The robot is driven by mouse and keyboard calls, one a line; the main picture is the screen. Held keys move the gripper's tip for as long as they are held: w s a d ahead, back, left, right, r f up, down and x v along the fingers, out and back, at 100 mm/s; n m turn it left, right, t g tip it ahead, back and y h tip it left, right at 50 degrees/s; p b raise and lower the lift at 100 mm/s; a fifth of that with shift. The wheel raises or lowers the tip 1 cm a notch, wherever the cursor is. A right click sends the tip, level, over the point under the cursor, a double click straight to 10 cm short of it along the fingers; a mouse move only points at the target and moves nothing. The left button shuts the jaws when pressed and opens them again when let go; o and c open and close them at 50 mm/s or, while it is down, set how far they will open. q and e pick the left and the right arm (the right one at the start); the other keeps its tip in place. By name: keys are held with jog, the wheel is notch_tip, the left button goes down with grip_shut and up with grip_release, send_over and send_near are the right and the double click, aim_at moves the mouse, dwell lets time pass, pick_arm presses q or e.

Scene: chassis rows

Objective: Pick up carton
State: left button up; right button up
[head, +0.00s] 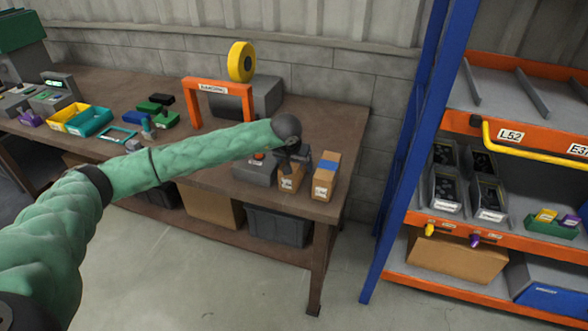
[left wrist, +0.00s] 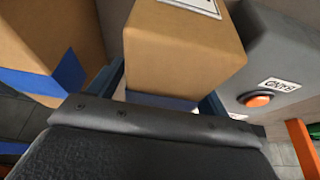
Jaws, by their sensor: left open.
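A brown carton (head: 288,182) with a white label stands near the right end of the workbench. My left gripper (head: 292,158) is over it at the end of the green arm. In the left wrist view the carton (left wrist: 185,48) fills the middle, with blue tape at its near end. The open fingers (left wrist: 163,92) lie on both sides of it; I cannot tell whether they touch it. A second carton (head: 325,180) with blue tape stands just to the right; it shows at the left of the left wrist view (left wrist: 45,40). My right gripper is not in view.
A grey box with an orange button (left wrist: 257,100) stands close beside the carton; it also shows in the head view (head: 252,172). An orange frame (head: 217,88) and a yellow tape roll (head: 241,62) are behind. A blue and orange rack (head: 412,130) stands to the right.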

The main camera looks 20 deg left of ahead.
pick_arm(q)
jog(key=shift+f, duration=0.15)
jog(key=c, duration=1.4)
jog(key=shift+o, duration=0.2)
